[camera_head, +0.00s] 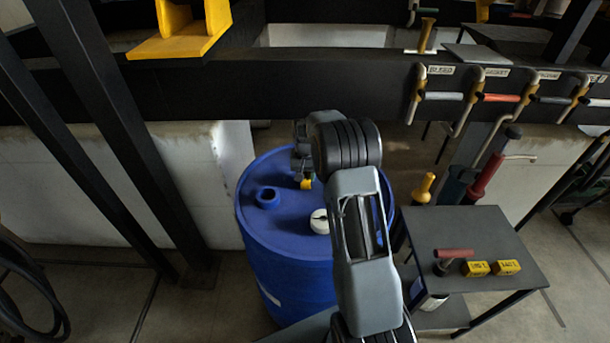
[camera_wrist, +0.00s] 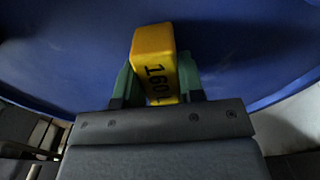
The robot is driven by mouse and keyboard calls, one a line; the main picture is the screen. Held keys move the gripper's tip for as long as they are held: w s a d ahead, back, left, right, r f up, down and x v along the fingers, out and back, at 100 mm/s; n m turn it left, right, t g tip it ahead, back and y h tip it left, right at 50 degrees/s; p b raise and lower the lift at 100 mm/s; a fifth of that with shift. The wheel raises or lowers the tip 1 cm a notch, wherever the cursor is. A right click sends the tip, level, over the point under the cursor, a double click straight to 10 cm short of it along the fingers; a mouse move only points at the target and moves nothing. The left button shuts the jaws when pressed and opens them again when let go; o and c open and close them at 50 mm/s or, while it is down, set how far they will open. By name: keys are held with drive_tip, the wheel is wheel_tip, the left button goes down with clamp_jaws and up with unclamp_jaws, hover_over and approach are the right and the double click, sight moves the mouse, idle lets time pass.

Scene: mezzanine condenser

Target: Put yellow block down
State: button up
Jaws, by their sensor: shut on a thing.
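In the head view a small yellow part of the block (camera_head: 307,184) shows below my gripper (camera_head: 303,172), over the top of a blue drum (camera_head: 285,220). The drum's blue top also fills the back of the wrist view (camera_wrist: 60,50). I cannot tell whether the block touches the drum top. My arm hides part of the drum's right side.
The drum top has an open blue bung (camera_head: 267,198) and a white cap (camera_head: 320,221). A dark side table (camera_head: 480,235) at right holds two yellow blocks (camera_head: 491,268) and a red-handled tool (camera_head: 453,258). A dark beam with labelled handles (camera_head: 442,95) crosses behind the drum.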

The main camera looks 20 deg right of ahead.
sight(305, 173)
drive_tip(key=shift+f, duration=0.2)
drive_tip(key=o, duration=0.9)
wheel_tip(305, 173, up, 12)
drive_tip(key=s+a+r+n+t, duration=0.1)
drive_tip(key=s+a+r, duration=0.3)
drive_tip(key=s+r, duration=0.15)
drive_tip(key=s+a+n+t, duration=0.1)
drive_tip(key=s+a, duration=0.1)
drive_tip(key=s, duration=0.5)
drive_tip(key=s+a+f+n, duration=0.1)
drive_tip(key=s+a, duration=0.1)
drive_tip(key=s, duration=0.5)
drive_tip(key=s+a+f+n+t, duration=0.1)
drive_tip(key=s+a, duration=0.1)
drive_tip(key=s, duration=0.5)
drive_tip(key=shift+s+a+f+n+t, duration=0.2)
drive_tip(key=shift+s+f+n+t, duration=0.1)
drive_tip(key=shift+s+n, duration=0.1)
